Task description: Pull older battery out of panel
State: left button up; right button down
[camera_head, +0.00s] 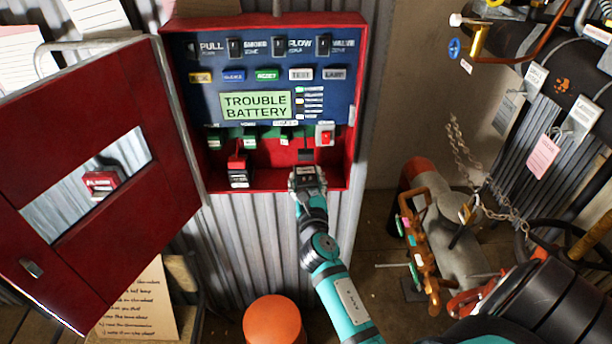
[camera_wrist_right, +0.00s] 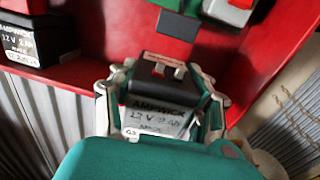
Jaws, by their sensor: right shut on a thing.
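The red alarm panel (camera_head: 270,110) stands open, its display reading "TROUBLE BATTERY". My right gripper (camera_head: 307,182) is at the lower right of the panel box and is shut on a black battery. In the right wrist view this battery (camera_wrist_right: 160,105) sits between the two fingers, its label reading "AMPWICK 12 V". It is at the box's front edge; I cannot tell whether it still rests on the floor of the box. A second black battery (camera_head: 238,176) sits in the box to the left, with a red part on top. It also shows in the right wrist view (camera_wrist_right: 35,45). My left gripper is not in view.
The red panel door (camera_head: 90,180) hangs open on the left. An orange round-topped object (camera_head: 273,322) stands below the panel. Pipes, a chain (camera_head: 490,190) and hanging tags crowd the right side. A handwritten sheet (camera_head: 140,305) is at lower left.

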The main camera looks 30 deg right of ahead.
jog(key=shift+v, duration=1.45)
jog(key=shift+a, duration=0.1)
jog(key=shift+w, duration=0.1)
jog(key=shift+r, duration=0.15)
